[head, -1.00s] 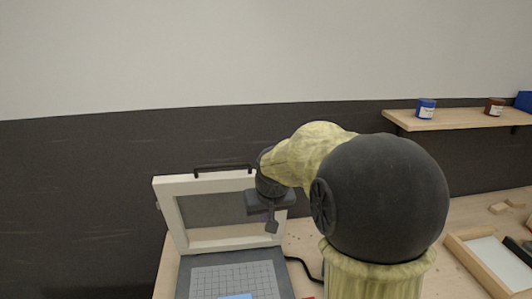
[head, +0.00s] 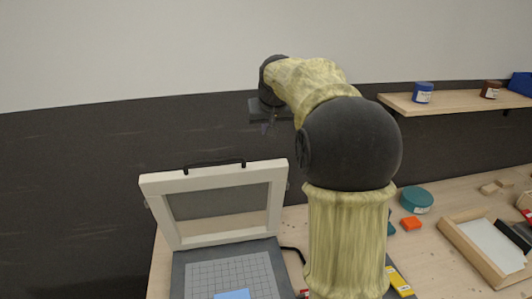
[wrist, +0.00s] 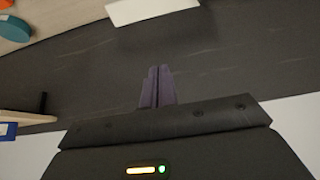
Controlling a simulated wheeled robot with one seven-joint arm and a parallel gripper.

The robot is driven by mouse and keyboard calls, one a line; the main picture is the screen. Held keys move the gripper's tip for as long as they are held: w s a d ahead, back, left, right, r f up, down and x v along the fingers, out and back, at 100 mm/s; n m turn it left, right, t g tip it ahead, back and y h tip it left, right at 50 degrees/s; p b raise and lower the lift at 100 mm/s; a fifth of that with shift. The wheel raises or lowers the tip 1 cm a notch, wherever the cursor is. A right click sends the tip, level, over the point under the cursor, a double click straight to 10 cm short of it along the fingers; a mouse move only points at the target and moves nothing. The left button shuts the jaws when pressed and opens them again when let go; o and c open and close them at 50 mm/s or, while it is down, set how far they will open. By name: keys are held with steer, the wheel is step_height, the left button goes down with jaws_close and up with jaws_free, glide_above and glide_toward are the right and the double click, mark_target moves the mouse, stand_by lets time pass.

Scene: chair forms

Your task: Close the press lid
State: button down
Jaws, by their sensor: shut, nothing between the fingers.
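The press stands on the bench at the lower middle of the head view. Its lid (head: 165,211) is a pale frame with a dark window, raised and leaning slightly back, with a dark handle (head: 214,163) along its top edge. The dark press base (head: 180,279) carries a gridded plate with a blue piece (head: 233,294) on it. My gripper (head: 266,128) is above and behind the lid, apart from it, pointing down. In the wrist view my gripper (wrist: 158,78) has its fingers together and empty. A pale edge of the lid (wrist: 150,9) shows beyond the fingertips.
On the bench stand a teal round container (head: 416,200), an orange block (head: 411,223) and a wooden tray (head: 463,245). The dark wall is behind the press.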

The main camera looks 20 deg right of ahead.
mark_target(267, 161)
steer(key=f+p, duration=0.1)
steer(key=f, duration=0.1)
steer(key=w+f+p, duration=0.1)
steer(key=f+p, duration=0.1)
steer(key=f, duration=0.1)
steer(key=f+p, duration=0.2)
steer(key=f, duration=0.1)
steer(key=shift+w+d+f, duration=0.1)
steer(key=shift+w+f, duration=0.1)
steer(key=shift+f, duration=0.05)
steer(key=shift+s+f, duration=0.15)
steer(key=shift+f, duration=0.05)
steer(key=shift+f, duration=0.15)
